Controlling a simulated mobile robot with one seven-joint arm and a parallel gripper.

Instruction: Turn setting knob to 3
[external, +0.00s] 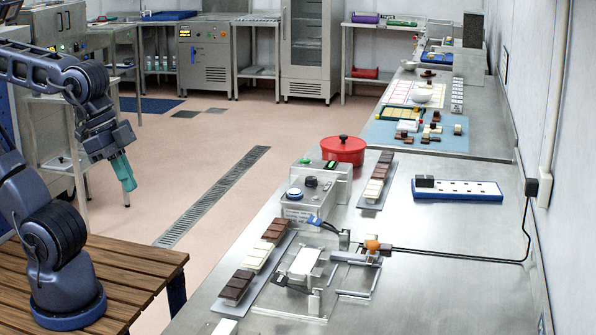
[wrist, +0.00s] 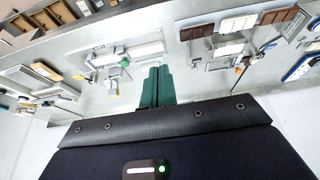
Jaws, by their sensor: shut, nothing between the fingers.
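A grey control box (external: 318,198) stands on the steel bench in the external view. It carries a blue round button (external: 294,193) and a small dark knob (external: 311,182), which looks like the setting knob. The knob's markings and pointer are too small to read. My gripper (external: 125,172) hangs at the left over the floor, well away from the box, with its teal fingers pointing down. In the wrist view my gripper (wrist: 157,72) shows its teal fingers together, with nothing between them. I cannot make out the knob for sure in the wrist view.
A red lidded pot (external: 343,151) stands behind the box. Trays of chocolate bars (external: 255,262) lie at the bench's left edge, near a metal fixture (external: 350,274). A black cable (external: 460,256) crosses the bench. A slatted wooden table (external: 125,268) stands by my base.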

